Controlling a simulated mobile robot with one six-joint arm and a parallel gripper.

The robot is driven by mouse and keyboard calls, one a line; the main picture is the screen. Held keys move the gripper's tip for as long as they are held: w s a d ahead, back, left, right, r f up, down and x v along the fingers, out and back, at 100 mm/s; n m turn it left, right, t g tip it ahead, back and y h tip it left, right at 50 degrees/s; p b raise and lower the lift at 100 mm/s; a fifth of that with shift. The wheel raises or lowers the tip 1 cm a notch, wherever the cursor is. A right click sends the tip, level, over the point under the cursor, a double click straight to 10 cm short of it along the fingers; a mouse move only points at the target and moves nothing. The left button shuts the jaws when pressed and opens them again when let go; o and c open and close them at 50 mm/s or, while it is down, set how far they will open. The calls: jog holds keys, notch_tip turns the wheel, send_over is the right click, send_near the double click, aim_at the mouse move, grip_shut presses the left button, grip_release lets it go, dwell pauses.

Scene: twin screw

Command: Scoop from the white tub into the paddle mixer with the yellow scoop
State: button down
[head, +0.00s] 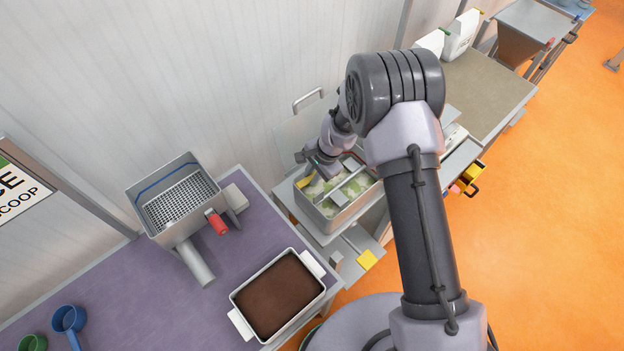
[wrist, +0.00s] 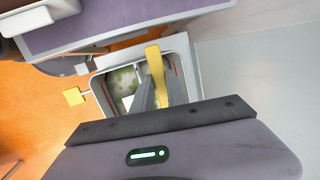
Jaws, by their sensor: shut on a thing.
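The yellow scoop (head: 304,183) is in my gripper (head: 316,172), over the left side of the paddle mixer (head: 346,217). The mixer is an open metal trough with a bar across it and pale green and white pieces inside. In the wrist view my gripper (wrist: 150,92) is shut on the scoop, whose yellow handle (wrist: 156,68) shows over the mixer trough (wrist: 100,88). The scoop's bowl and its load are hidden. The white tub (head: 240,324), with side handles and a dark brown filling, stands on the purple bench at the lower middle.
A metal hopper with a grid (head: 180,208) and a red knob stands on the purple bench (head: 120,290). Blue (head: 68,318) and green (head: 33,343) scoops lie at its lower left. The mixer's raised lid (head: 290,135) stands behind the trough. A yellow paddle (head: 367,260) sticks out in front.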

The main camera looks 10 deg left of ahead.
jog(key=shift+d+r+y+b, duration=0.2)
jog(key=shift+y+b, duration=0.35)
jog(key=shift+b, duration=1.9)
jog(key=shift+d+r+y+b, duration=0.15)
jog(key=shift+y+b, duration=0.4)
jog(key=shift+b, duration=1.85)
jog(key=shift+b, duration=0.35)
jog(key=shift+s+d+r, duration=0.1)
jog(key=shift+r, duration=0.15)
jog(key=shift+f+y+b, duration=0.2)
jog(key=shift+y+b, duration=0.1)
jog(key=shift+b, duration=0.6)
jog(key=shift+d+t+b, duration=0.15)
jog(key=shift+t+b, duration=0.15)
jog(key=shift+b, duration=0.65)
jog(key=y+b, duration=0.1)
jog(key=b, duration=0.1)
jog(key=shift+d+r+b, duration=0.15)
jog(key=shift+r+b, duration=0.05)
jog(key=shift+b, duration=0.2)
jog(key=shift+d+r+y+b, duration=0.1)
jog(key=shift+r+y+b, duration=0.2)
jog(key=shift+b, duration=0.55)
jog(key=shift+r, duration=0.1)
jog(key=shift+d+b, duration=0.1)
jog(key=shift+b, duration=0.45)
